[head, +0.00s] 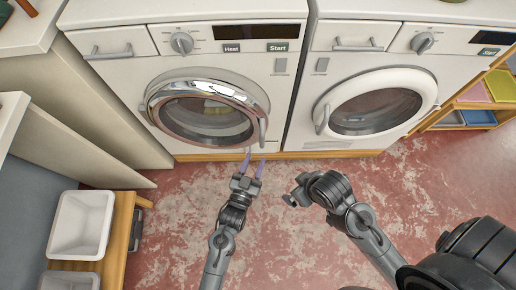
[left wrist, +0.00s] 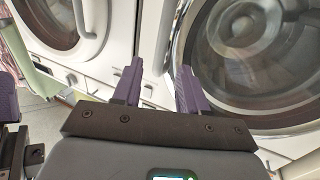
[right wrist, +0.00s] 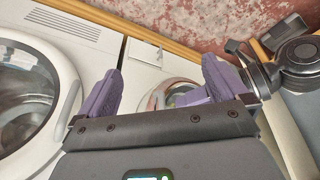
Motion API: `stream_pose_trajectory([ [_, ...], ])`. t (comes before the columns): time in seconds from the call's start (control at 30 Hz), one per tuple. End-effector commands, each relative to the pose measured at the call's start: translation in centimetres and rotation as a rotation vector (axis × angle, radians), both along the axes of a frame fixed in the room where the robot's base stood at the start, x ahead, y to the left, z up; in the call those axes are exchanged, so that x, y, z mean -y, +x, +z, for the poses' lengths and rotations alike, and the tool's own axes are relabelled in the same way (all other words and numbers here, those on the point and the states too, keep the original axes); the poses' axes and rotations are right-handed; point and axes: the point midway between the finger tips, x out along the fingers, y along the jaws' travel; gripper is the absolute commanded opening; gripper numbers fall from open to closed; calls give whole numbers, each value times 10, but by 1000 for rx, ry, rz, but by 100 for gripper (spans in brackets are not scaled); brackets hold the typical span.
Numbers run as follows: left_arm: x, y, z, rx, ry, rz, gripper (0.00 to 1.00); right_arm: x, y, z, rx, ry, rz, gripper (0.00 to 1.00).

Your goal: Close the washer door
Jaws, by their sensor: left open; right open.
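Two front-loading machines stand side by side, and I cannot tell from labels which is the washer. The left one has a round chrome-rimmed door (head: 205,108); its rim looks offset from the ring behind it, so it appears slightly ajar. Its handle (head: 262,131) is at the door's right. The right machine's white-rimmed door (head: 428,90) looks shut. My left gripper (head: 253,164) is open and empty, just below the chrome door's handle side. The chrome door fills the right of the left wrist view (left wrist: 180,45). My right gripper (right wrist: 162,88) is open and empty, off the machines' fronts.
A wooden bench (head: 120,232) with a white bin (head: 80,222) and a grey bin (head: 70,280) stands at lower left. Wooden shelves (head: 445,118) with coloured trays are at the far right. The red mottled floor (head: 180,225) before the machines is clear.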

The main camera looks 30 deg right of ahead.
Motion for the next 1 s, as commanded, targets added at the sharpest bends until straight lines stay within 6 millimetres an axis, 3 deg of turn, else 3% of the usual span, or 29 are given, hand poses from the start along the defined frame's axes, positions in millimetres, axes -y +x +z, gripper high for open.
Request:
stream_pose_trajectory([
  [0.2, -14, -12, 0, -1, 1, 0, 42, 0, 0, 5, 0, -1, 1, 100],
  [0.53, -15, -13, 0, 0, 0, 0, 42, -1, 0, 5, 0, 2, -1, 100],
  [0.77, -16, -14, -13, -46, 50, -1, 42, -3, 12, 9, 63, 9, 18, 65],
  [0.9, -19, -11, -30, -145, 167, 10, 42, 0, 39, 15, 210, 26, 2, 43],
  [1.0, -33, 3, -26, -225, 266, 49, 42, 0, 63, 16, 350, 43, -31, 28],
])
